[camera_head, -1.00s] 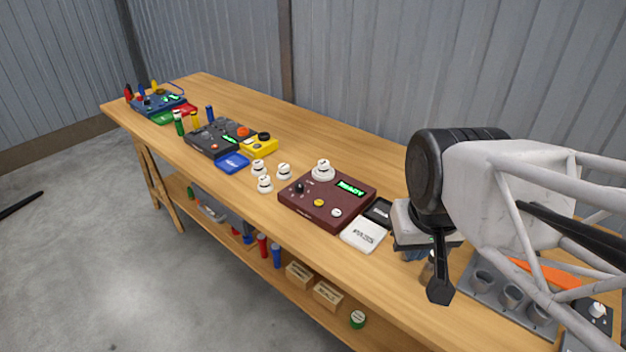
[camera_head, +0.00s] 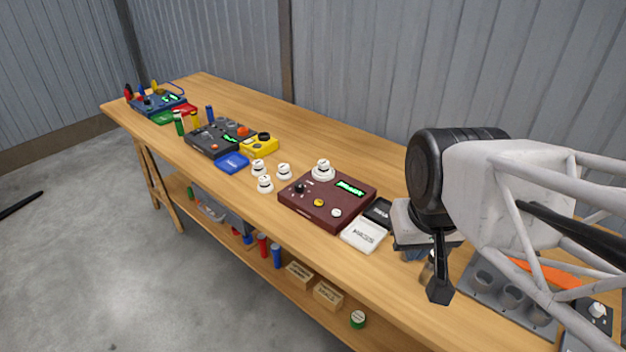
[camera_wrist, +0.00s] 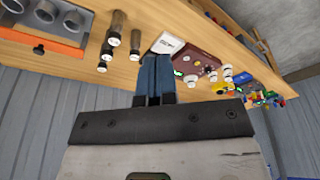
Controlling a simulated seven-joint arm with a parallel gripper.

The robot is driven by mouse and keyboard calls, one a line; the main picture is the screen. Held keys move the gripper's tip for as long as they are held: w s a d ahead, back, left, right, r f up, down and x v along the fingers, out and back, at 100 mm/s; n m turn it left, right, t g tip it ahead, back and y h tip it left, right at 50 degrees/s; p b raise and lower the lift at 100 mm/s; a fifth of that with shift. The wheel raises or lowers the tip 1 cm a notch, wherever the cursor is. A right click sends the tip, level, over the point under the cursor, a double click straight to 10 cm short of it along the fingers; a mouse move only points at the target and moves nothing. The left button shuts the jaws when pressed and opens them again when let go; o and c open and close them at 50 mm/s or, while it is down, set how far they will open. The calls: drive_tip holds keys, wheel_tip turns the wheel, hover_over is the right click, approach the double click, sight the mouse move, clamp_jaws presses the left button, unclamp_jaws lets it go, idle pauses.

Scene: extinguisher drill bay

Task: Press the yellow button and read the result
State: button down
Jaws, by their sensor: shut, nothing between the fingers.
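The yellow button (camera_head: 319,203) is a small round knob on the dark red box (camera_head: 327,213), which lies on the bench in the head view. A lit green display (camera_head: 351,188) is at the box's upper right; its text is too blurred to read. The box also shows in the wrist view (camera_wrist: 196,50). My gripper (camera_wrist: 155,62) points at the bench in the wrist view with its blue fingers together and empty. In the head view it is mostly hidden behind my arm, right of the box and apart from the button.
A white weight or knob (camera_head: 322,170) stands on the box's back corner, and similar white pieces (camera_head: 265,184) stand left of it. A grey tray (camera_head: 485,285) with cups is farther right. Bench space behind the box is clear.

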drive_tip(key=m+t+y, duration=0.2)
drive_tip(key=m+y, duration=0.6)
drive_tip(key=m, duration=0.8)
hover_over(319, 203)
wheel_tip(319, 203, down, 16)
drive_tip(key=shift+a+f+n+t, duration=0.1)
drive_tip(key=shift+f+n+t, duration=0.15)
drive_tip(key=shift+n+t, duration=0.05)
drive_tip(key=shift+f, duration=4.25)
